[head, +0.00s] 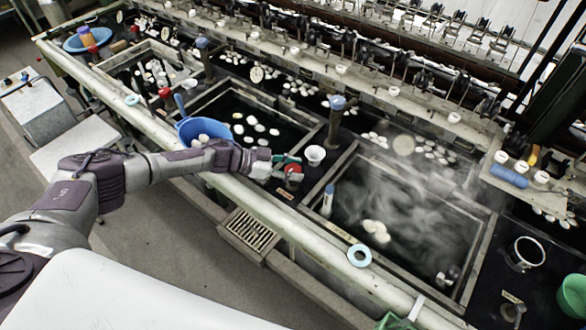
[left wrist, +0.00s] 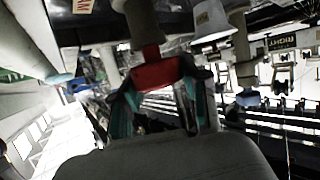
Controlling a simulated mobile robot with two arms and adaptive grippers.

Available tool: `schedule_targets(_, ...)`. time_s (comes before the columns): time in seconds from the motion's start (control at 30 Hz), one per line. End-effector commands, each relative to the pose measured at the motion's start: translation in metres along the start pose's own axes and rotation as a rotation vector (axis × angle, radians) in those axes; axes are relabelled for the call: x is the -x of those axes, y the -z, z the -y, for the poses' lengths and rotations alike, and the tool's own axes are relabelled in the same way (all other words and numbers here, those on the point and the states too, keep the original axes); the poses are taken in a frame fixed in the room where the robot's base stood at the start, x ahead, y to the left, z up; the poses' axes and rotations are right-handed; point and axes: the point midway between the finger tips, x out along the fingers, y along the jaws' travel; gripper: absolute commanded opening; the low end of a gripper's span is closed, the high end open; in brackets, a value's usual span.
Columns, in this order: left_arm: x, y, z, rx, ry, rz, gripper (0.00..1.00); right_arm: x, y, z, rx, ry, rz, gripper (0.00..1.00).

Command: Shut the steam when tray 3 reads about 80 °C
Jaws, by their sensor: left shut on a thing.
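My left gripper (head: 283,164) reaches over the basin edge and is shut on a red valve knob (head: 294,172). In the left wrist view its teal fingers (left wrist: 160,105) close around the red knob (left wrist: 158,73), which sits on a brown stem. The right-hand tray (head: 478,262) is dark and steaming, with pale cocoons in it. A round pale dial (head: 403,145) stands at its back edge; steam blurs it and I cannot read it. The middle tray (head: 232,83) and left tray (head: 112,69) show no clear steam. My right gripper is not in view.
A white cup (head: 315,154) stands close beside my left gripper. A pale blue ring (head: 360,256) lies on the front rail. A blue-topped post (head: 338,102) rises behind the gripper.

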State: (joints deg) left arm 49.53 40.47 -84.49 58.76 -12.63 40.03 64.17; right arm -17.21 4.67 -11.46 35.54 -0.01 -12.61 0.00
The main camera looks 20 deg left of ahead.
Motion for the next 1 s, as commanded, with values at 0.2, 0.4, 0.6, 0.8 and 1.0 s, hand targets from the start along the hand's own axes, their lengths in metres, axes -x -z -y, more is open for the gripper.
schedule_targets(0.2, 0.000, 0.000, 0.000, -0.001, 0.000, 0.000, 0.10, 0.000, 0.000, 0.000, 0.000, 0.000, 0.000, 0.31)
schedule_targets(0.4, 0.000, 0.000, 0.000, 0.000, 0.000, 0.000, 0.71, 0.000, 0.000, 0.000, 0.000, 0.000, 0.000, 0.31)
schedule_targets(0.6, 0.000, 0.000, 0.000, 0.000, 0.001, 0.000, 0.71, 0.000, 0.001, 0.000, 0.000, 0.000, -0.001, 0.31)
schedule_targets(0.8, 0.005, 0.010, 0.001, -0.001, 0.002, -0.001, 0.71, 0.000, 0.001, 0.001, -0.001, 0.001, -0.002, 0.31)
schedule_targets(1.0, 0.019, 0.045, 0.001, -0.005, 0.001, -0.001, 0.71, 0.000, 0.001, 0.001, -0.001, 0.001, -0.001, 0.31)
